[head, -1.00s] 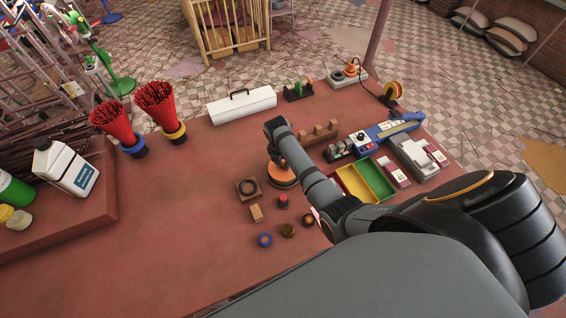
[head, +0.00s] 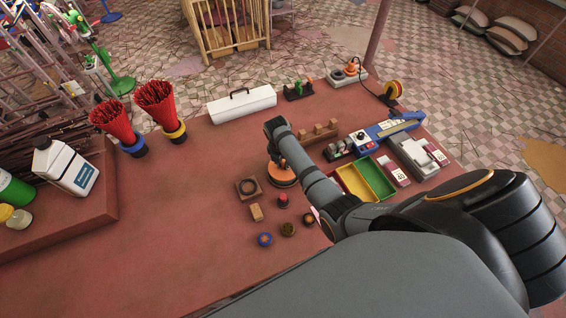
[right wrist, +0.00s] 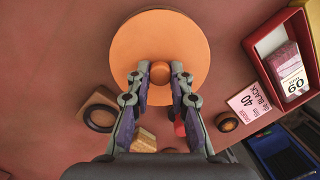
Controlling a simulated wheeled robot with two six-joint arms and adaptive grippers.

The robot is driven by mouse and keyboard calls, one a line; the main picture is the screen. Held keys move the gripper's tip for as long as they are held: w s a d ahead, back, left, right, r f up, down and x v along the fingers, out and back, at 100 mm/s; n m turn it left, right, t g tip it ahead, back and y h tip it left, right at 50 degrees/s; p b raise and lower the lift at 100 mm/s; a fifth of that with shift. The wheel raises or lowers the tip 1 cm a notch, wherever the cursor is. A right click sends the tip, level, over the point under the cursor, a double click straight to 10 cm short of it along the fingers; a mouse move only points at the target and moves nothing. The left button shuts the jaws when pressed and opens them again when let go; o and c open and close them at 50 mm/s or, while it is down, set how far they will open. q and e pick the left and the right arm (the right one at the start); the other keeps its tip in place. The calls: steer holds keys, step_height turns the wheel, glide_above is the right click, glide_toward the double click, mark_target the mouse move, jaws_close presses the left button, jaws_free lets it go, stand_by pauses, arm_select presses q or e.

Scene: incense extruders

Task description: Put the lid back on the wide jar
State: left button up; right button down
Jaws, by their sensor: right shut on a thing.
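The orange round lid (right wrist: 160,35) with a small round knob (right wrist: 160,75) fills the upper middle of the right wrist view. My right gripper (right wrist: 160,88) is shut on the knob, one finger on each side. In the head view the orange lid (head: 283,177) shows below my right wrist, right of a square wooden block with a dark ring. The lid hides whatever is under it, so I cannot tell whether it rests on the wide jar or hangs just above it. My left gripper is not in view.
The wooden block with the ring (head: 248,188), a small wooden block (head: 256,212) and several small round pots (head: 265,240) stand close by. Yellow and green trays (head: 370,180) lie to the right. The table's left middle (head: 160,220) is clear.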

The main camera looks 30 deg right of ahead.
steer(key=c, duration=1.1)
jaws_free()
steer(key=shift+o, duration=0.3)
steer(key=o, duration=0.4)
steer(key=shift+r, duration=3.5)
jaws_close()
